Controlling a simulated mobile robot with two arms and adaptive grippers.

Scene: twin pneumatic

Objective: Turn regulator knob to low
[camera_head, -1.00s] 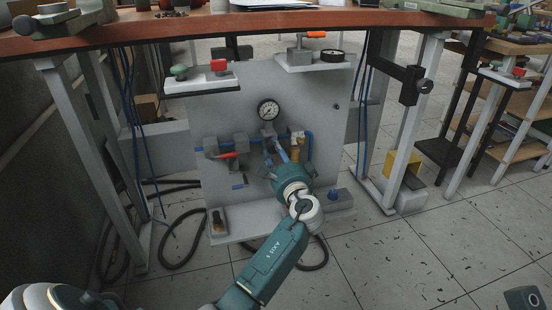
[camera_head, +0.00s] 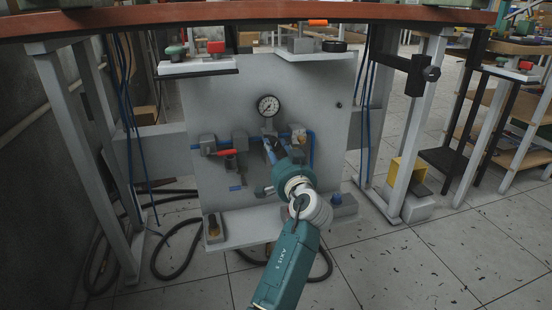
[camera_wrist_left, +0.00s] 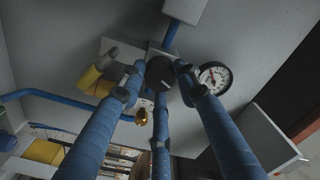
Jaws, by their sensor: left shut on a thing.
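The regulator is on the upright grey panel (camera_head: 230,105), just below a round white-faced gauge (camera_head: 268,106). The gauge also shows in the left wrist view (camera_wrist_left: 215,77). My left gripper (camera_head: 271,146) reaches up to the regulator from below and hides most of it. In the left wrist view, the blue-sleeved fingers of my left gripper (camera_wrist_left: 158,80) close around the dark round regulator knob (camera_wrist_left: 160,69). The knob's setting cannot be read. My right gripper is not in view.
A red-handled valve (camera_head: 226,153) sits left of the regulator, with blue tubing running along the panel. A yellow fitting (camera_wrist_left: 96,80) is beside the knob. The brown bench top (camera_head: 180,17) overhangs above. White shelves (camera_head: 197,66) jut out, and table legs (camera_head: 418,130) flank the panel.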

